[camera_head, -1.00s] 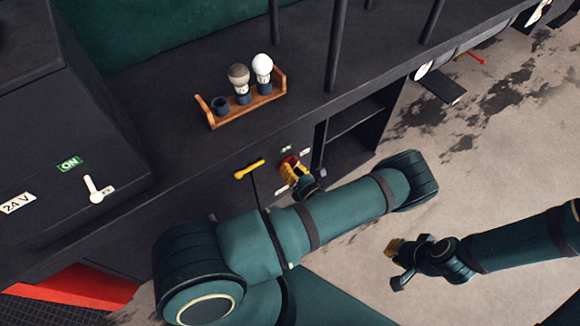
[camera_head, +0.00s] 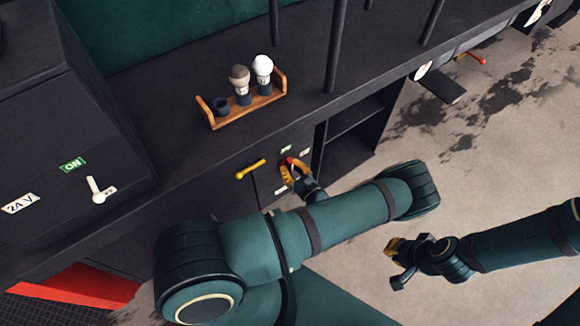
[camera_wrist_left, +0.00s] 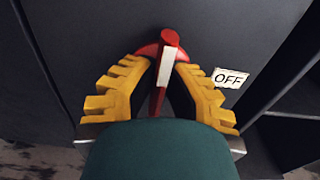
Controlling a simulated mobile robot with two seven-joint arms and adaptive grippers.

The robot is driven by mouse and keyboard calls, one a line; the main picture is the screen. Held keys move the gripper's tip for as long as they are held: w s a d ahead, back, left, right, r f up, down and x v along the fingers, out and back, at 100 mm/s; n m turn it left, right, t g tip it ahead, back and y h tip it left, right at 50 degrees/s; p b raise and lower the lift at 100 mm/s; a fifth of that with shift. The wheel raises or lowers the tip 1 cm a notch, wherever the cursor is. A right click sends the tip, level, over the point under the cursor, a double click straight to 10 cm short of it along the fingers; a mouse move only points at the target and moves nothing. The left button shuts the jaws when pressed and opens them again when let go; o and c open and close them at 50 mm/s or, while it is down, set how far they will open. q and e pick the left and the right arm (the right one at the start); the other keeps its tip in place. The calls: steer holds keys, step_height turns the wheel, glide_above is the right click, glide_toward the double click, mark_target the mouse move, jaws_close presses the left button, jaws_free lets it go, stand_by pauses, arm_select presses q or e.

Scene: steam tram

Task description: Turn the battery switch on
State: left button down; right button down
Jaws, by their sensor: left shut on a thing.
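The battery switch is a red rotary handle with a white stripe on a dark panel, seen in the left wrist view (camera_wrist_left: 169,45); in the head view only a bit of red (camera_head: 290,160) shows. Its handle stands nearly upright in the wrist picture, with a white OFF label (camera_wrist_left: 229,78) to the right. A small green label (camera_head: 286,149) is above it in the head view. My left gripper (camera_head: 294,168) has its yellow fingers on both sides of the handle, shut on it. My right gripper (camera_head: 393,262) hangs over the floor, away from the panel; its opening is unclear.
A yellow-handled lever (camera_head: 251,169) is left of the switch. A wooden rack (camera_head: 246,110) with bulbs stands on the ledge above. At left, a dark box carries a white lever (camera_head: 95,190) and a green ON label (camera_head: 72,164). An open shelf (camera_head: 350,145) is to the right.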

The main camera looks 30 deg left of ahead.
mark_target(292, 171)
stand_by(0.4)
arm_select(q)
steer(key=c, duration=1)
jaws_free()
steer(key=v, duration=0.7)
steer(key=shift+d, duration=0.2)
